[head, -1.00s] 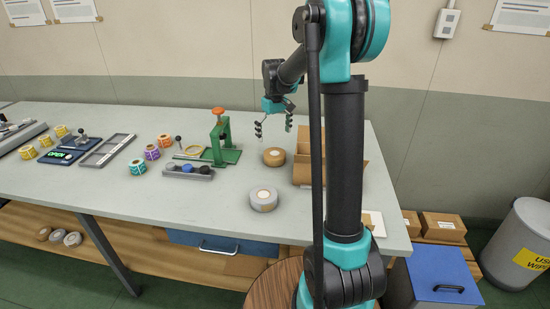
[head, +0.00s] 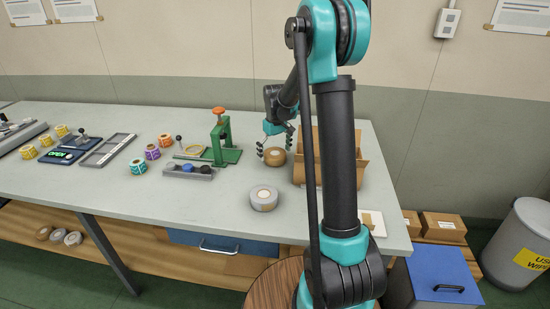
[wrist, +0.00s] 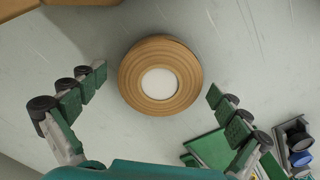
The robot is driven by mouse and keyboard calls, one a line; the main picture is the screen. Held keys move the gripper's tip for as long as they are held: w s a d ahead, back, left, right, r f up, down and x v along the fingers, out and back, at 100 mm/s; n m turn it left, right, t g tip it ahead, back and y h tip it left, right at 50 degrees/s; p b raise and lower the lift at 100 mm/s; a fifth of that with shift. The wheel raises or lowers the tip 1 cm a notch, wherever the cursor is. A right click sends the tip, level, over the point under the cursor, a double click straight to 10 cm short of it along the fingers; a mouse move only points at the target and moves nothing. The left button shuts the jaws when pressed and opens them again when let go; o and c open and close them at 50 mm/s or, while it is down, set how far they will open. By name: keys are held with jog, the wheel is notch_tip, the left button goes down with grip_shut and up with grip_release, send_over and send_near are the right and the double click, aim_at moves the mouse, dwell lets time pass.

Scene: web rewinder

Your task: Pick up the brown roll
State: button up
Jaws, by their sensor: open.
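The brown roll (head: 275,157) lies flat on the grey table, just left of a cardboard box. In the wrist view the brown roll (wrist: 131,84) shows as a ring with a pale round centre, between and a little ahead of the fingertips. My gripper (head: 275,147) is open above the roll, one finger on each side of it. In the wrist view both fingers of my gripper (wrist: 158,90) stand apart from the roll, with bare table between.
An open cardboard box (head: 308,172) stands close on the right. A grey roll (head: 264,197) lies nearer the front. A green press (head: 222,150) and a tray of small knobs (head: 188,172) are to the left. Free table lies left of the grey roll.

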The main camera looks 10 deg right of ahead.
jog(key=c, duration=1.3)
jog(key=shift+c, duration=0.3)
